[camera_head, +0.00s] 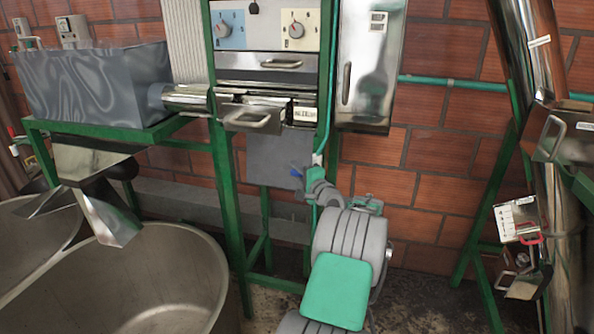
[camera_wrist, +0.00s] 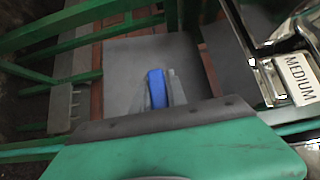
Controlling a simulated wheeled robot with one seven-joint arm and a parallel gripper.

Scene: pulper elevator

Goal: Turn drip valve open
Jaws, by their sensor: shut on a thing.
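The drip valve shows as a small blue handle (camera_wrist: 157,88) in the wrist view, in front of a flat grey panel (camera_wrist: 122,62). My gripper (camera_wrist: 160,98) is shut on this handle, with a grey finger on each side of it. The valve's body and pipe joint are hidden behind my gripper and arm.
A green frame (camera_head: 230,180) carries the machine with two dials. A thin green pipe (camera_head: 322,145) runs down beside my gripper. A large metal vat (camera_head: 150,285) stands at lower left. A MEDIUM label (camera_wrist: 298,76) lies close right in the wrist view.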

